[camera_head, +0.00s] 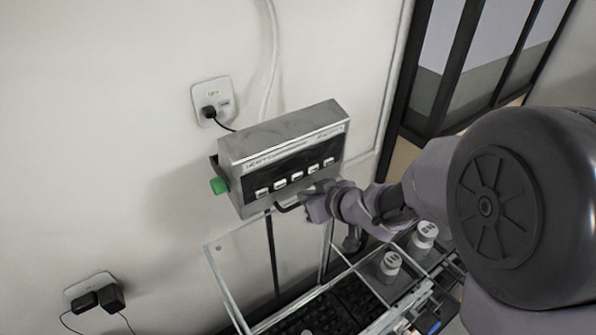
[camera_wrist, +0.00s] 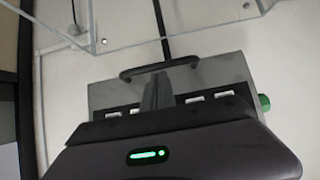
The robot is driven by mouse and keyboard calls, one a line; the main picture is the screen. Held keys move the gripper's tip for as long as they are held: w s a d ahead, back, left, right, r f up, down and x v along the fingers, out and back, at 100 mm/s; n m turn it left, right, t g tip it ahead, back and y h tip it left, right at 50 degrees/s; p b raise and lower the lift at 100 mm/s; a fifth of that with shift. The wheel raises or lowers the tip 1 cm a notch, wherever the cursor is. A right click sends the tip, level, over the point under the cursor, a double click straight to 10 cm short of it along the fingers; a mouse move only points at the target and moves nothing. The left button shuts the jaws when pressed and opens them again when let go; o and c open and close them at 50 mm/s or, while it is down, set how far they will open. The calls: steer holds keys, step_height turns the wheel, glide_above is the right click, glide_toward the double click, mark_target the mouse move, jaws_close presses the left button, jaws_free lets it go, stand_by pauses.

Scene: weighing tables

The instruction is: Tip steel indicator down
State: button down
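The steel indicator (camera_head: 283,158) is a grey metal box on the wall side, with a dark front panel, a row of white buttons and a green knob (camera_head: 218,186) on its left end. A thin black bar (camera_head: 288,208) loops out below its lower edge; it also shows in the wrist view (camera_wrist: 180,63). My gripper (camera_head: 310,208) is at the indicator's lower front. In the wrist view the fingers (camera_wrist: 157,80) look shut together, their tips at the middle of the bar. I cannot tell whether they touch it. The fingers hide part of the front panel.
Below stands a clear-walled enclosure (camera_head: 228,285) on a dark table, with white-topped weights (camera_head: 390,262) to its right. Wall sockets (camera_head: 212,100) with plugs are behind and at lower left (camera_head: 95,292). A dark-framed window is at upper right.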

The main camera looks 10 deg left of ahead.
steer(key=p+v, duration=0.4)
steer(key=v, duration=0.2)
steer(key=shift+r+p, duration=0.4)
steer(key=shift+r, duration=0.1)
steer(key=shift+w+a, duration=0.1)
steer(key=shift+f, duration=0.1)
